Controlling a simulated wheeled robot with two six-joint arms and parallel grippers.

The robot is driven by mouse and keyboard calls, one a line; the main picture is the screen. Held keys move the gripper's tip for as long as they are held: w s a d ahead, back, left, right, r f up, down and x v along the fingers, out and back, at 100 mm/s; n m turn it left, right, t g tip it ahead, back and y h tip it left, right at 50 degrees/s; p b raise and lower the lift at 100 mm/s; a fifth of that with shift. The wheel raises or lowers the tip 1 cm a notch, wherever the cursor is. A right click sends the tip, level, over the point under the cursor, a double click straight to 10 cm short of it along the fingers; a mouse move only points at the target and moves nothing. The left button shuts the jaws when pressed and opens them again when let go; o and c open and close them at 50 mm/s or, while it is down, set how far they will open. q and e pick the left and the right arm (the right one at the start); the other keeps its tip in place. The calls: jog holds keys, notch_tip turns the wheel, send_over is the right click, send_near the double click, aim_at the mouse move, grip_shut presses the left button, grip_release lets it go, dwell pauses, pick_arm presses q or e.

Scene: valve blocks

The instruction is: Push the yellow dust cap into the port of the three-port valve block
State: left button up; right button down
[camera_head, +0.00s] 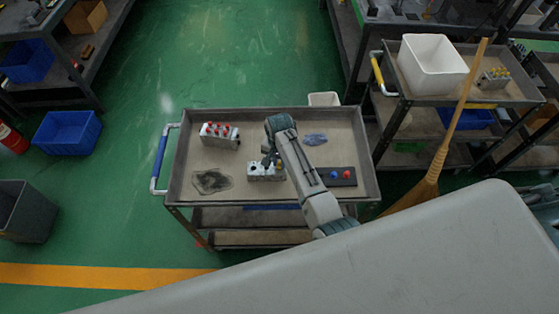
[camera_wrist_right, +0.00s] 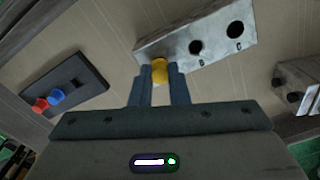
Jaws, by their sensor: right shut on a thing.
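The three-port valve block (camera_head: 262,173) is a light metal block on the cart top, partly behind my right arm in the head view. In the right wrist view the valve block (camera_wrist_right: 205,38) shows two open dark ports. My right gripper (camera_wrist_right: 159,76) is shut on the yellow dust cap (camera_wrist_right: 159,68). The cap is at the block's left end in that view, where it and the fingers cover the block's surface. I cannot tell how deep the cap sits in a port there. My left gripper is not in view.
A block with several red caps (camera_head: 219,129) stands at the cart's back left. A dark plate (camera_head: 347,182) with a blue and a red knob lies at the right. The cart has a raised rim (camera_head: 180,170).

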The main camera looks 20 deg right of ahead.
jog(key=shift+f, duration=0.45)
dwell(0.3)
jog(key=c, duration=1.3)
grip_release()
jog(key=shift+r, duration=0.1)
